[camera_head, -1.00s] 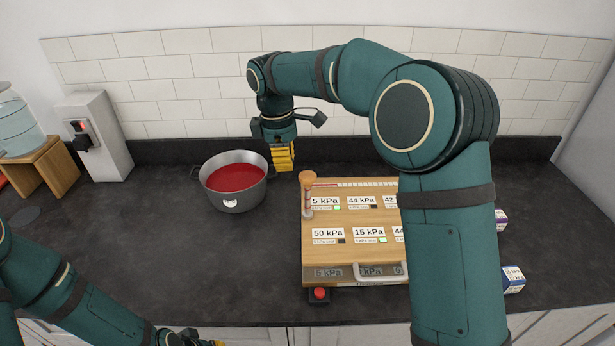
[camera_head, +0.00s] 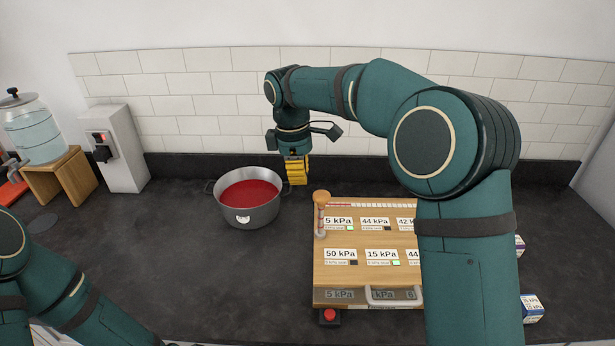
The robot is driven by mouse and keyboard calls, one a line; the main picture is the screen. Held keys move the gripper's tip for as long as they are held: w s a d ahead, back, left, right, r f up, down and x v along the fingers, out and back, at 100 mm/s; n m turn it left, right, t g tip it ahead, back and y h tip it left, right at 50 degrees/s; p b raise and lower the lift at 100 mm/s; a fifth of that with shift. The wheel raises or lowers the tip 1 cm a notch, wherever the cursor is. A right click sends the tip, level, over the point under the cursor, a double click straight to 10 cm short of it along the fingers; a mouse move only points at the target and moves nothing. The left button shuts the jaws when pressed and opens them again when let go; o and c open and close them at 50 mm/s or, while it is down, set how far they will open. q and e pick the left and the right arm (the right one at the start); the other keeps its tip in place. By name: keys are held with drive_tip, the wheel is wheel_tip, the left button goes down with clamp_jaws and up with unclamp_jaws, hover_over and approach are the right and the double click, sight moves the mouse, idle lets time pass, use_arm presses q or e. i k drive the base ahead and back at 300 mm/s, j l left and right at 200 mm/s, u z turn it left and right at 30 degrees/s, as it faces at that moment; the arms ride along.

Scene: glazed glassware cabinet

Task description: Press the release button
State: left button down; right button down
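A red button (camera_head: 329,315) on a small dark base sits at the front left corner of the wooden panel, near the counter's front edge. The wooden panel (camera_head: 345,270) carries several kPa labels, small lights and grey displays along its front. My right gripper (camera_head: 297,182) points down behind the panel's far left corner, beside the pot, well away from the red button. Its yellow fingers look close together, but the gap between them is not clear. My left forearm comes in at the lower left; its gripper is out of the picture.
A grey pot (camera_head: 250,215) of red liquid stands left of the panel. A white box (camera_head: 122,160) with a red switch and a water jar (camera_head: 35,135) on a wooden stand (camera_head: 65,183) are at the left. My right arm covers the panel's right part. The counter's front middle is clear.

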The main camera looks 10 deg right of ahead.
sight(329, 313)
drive_tip(key=k, duration=1)
